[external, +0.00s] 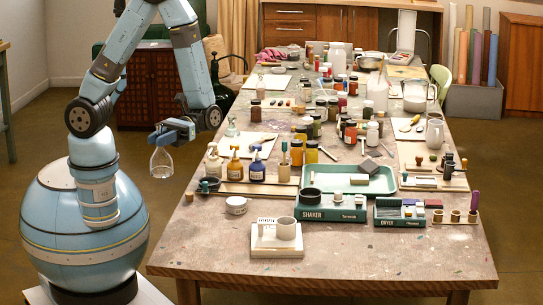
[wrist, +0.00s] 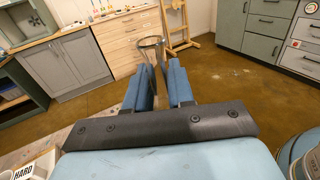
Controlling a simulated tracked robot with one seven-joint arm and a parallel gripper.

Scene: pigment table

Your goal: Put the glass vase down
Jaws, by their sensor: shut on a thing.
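The clear glass vase (external: 161,161) hangs in the air left of the table, in front of my base. My gripper (external: 163,136) is shut on the vase near its upper part. In the wrist view, the two blue fingers of my gripper (wrist: 157,68) point forward and the round glass rim (wrist: 150,42) shows at their tips. The rest of the vase is mostly hidden there. The long wooden worktable (external: 300,275) stands to the right of the vase, apart from it.
The table is crowded with jars, pump bottles (external: 235,165), a green tray (external: 345,180), a shaker box (external: 330,208) and a dryer box (external: 400,213). The front strip and front-left corner of the tabletop are bare.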

